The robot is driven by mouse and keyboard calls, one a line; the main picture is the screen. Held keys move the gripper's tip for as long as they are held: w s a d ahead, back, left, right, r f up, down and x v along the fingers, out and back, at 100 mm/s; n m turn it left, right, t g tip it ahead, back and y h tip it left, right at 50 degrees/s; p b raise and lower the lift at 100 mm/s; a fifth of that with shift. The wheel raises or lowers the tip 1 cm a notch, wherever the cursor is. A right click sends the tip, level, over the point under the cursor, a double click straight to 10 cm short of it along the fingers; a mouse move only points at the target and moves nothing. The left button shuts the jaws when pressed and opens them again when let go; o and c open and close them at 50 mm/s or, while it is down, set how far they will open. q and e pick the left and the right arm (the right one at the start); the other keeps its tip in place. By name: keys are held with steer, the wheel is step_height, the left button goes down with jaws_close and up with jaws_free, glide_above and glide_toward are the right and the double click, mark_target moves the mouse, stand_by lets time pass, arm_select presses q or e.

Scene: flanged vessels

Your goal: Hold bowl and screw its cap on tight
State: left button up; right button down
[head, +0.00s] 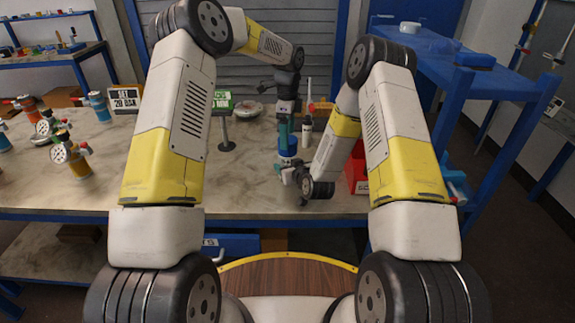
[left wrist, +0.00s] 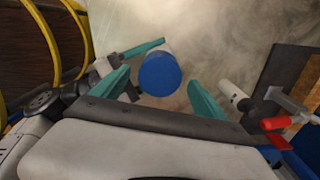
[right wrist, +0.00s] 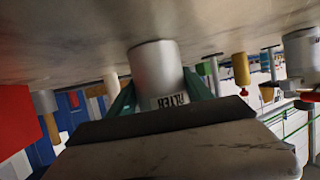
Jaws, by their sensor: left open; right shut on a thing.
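The bowl is a grey cylinder marked FILTER (right wrist: 155,75), standing on the bench in the right wrist view, which shows it upside down. My right gripper (head: 292,174) comes in from the side, low over the bench, with its teal fingers shut on the bowl. A round blue cap (left wrist: 160,74) sits over the bowl in the left wrist view; it shows small in the head view (head: 287,153). My left gripper (left wrist: 160,88) points down from above, its teal fingers open on either side of the cap and apart from it. The joint between cap and bowl is hidden.
A red bin (head: 357,172) stands right of the bowl. A white bottle-like part (head: 307,128) is close behind. A small dark stand (head: 226,142) is to the left. The bench front is clear.

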arm_select(q)
steer(key=shift+c, duration=0.3)
steer(key=n, duration=0.4)
steer(key=shift+r+n, duration=0.35)
steer(key=shift+n, duration=0.05)
steer(key=n, duration=0.4)
steer(key=shift+r+n, duration=0.4)
steer(key=n, duration=0.2)
steer(key=r+n, duration=0.1)
steer(key=n, duration=0.1)
steer(key=shift+n, duration=0.4)
steer(key=n, duration=0.3)
steer(key=r+n, duration=0.1)
steer(key=n, duration=0.2)
steer(key=shift+f, duration=4)
